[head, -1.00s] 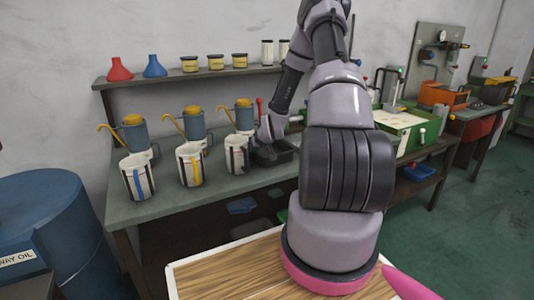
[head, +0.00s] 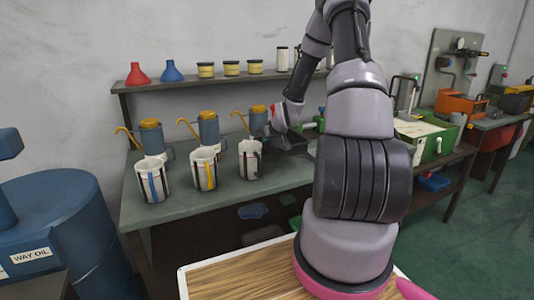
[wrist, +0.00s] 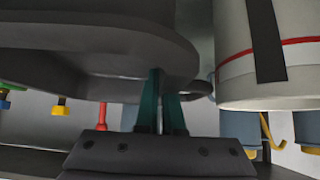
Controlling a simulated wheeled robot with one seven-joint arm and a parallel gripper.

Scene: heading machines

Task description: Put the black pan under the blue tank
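The black pan (head: 290,142) is at the far right of the mugs on the green bench, partly hidden by my arm in the head view. In the wrist view the pan (wrist: 90,35) fills the upper left, close up. My gripper (wrist: 162,85) has its two teal fingers close together at the pan's rim, one on each side of the wall. In the head view my gripper (head: 279,118) is small, just above the pan. The blue tank (head: 75,215), a large drum labelled WAY OIL, stands at the left, its left side cut off by the frame.
White striped mugs (head: 204,170) stand along the bench front, with blue oil cans (head: 209,130) behind. One mug (wrist: 265,60) is close beside my gripper in the wrist view. A shelf (head: 200,82) holds funnels and jars. A wood-topped surface (head: 240,275) is in front.

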